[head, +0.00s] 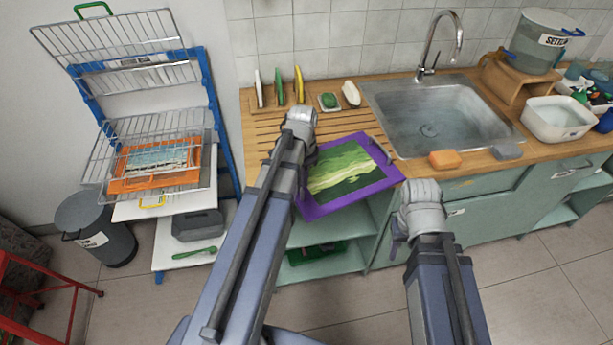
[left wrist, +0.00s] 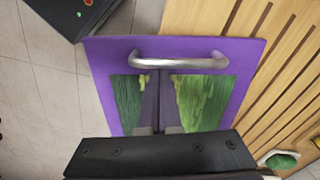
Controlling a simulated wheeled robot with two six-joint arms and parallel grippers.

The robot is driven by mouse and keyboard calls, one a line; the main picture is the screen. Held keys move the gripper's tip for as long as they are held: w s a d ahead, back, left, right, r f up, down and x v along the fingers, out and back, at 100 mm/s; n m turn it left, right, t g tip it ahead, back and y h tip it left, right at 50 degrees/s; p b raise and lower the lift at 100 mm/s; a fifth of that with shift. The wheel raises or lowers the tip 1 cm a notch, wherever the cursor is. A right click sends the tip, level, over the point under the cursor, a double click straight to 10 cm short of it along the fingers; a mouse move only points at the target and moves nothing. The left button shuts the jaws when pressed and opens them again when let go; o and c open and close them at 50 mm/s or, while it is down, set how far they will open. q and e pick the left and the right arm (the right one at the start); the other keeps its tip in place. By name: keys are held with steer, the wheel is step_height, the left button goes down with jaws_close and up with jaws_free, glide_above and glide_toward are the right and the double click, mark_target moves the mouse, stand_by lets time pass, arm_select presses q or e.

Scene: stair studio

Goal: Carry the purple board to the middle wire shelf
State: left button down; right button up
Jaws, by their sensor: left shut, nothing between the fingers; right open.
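The purple board (head: 322,205), with a green landscape picture in its middle, lies on the wooden counter and juts over its front edge. A metal bar handle (left wrist: 180,60) on it shows in the left wrist view. My left gripper (left wrist: 154,78) is shut and empty over the board, its fingertips close to the handle; whether they touch it I cannot tell. In the head view my left wrist mostly hides these fingers. My right gripper (head: 397,228) is open in front of the cabinet, below the board's right corner. The wire rack's middle shelf (head: 150,128) is at left.
An orange-framed board (head: 190,165) shows through the wires of the rack. A grey bin (head: 95,225) and a red metal frame (head: 40,290) stand at left. The sink (head: 440,120), an orange sponge (head: 445,159) and a white basin (head: 540,122) are to the right.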

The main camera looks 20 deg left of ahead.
arm_select(q)
steer(key=shift+s+a, duration=0.45)
steer(key=shift+s, duration=0.15)
steer(key=shift+s+a, duration=0.4)
steer(key=shift+s, duration=0.2)
steer(key=shift+w, duration=0.15)
